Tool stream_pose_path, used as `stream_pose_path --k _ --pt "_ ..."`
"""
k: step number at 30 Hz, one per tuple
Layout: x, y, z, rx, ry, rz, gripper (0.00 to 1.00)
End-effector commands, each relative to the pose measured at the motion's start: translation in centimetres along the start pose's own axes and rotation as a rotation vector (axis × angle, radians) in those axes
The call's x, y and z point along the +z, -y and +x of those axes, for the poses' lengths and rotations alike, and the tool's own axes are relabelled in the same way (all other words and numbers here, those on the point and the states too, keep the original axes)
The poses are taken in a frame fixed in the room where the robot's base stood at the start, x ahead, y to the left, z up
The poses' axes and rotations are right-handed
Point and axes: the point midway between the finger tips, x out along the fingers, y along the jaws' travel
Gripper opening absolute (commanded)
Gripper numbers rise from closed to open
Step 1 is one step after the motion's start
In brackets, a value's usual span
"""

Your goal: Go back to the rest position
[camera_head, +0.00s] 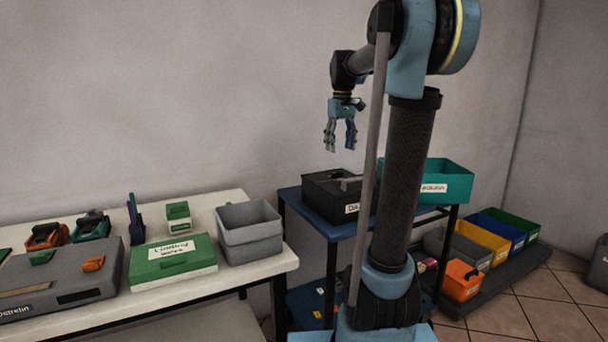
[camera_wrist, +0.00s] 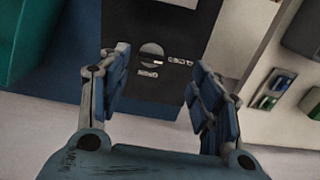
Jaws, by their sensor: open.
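My gripper (camera_head: 341,136) hangs from my arm with its fingers pointing down, in the air above the blue stand with the black box. Its two fingers are apart with nothing between them. In the wrist view my gripper (camera_wrist: 155,95) also shows its blue-padded fingers spread and empty. A black box (camera_head: 328,192) lies below my gripper on the blue stand (camera_head: 310,222). In the wrist view a dark surface (camera_wrist: 160,30) with a slot and white lettering lies beyond the fingers.
A teal bin (camera_head: 440,180) stands right of the black box, partly behind my arm. The white table (camera_head: 262,262) at left holds stacked grey bins (camera_head: 249,232), a green box (camera_head: 172,262) and a grey case (camera_head: 62,279). Coloured bins (camera_head: 482,239) stand low at right.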

Motion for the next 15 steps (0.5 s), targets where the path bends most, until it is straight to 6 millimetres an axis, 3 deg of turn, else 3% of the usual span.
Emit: stream_pose_path --k 3,15 --pt "3.5 1.3 1.6 0.006 -0.016 0.035 0.58" --pt "13.8 5.3 8.6 0.024 -0.072 0.159 0.58"
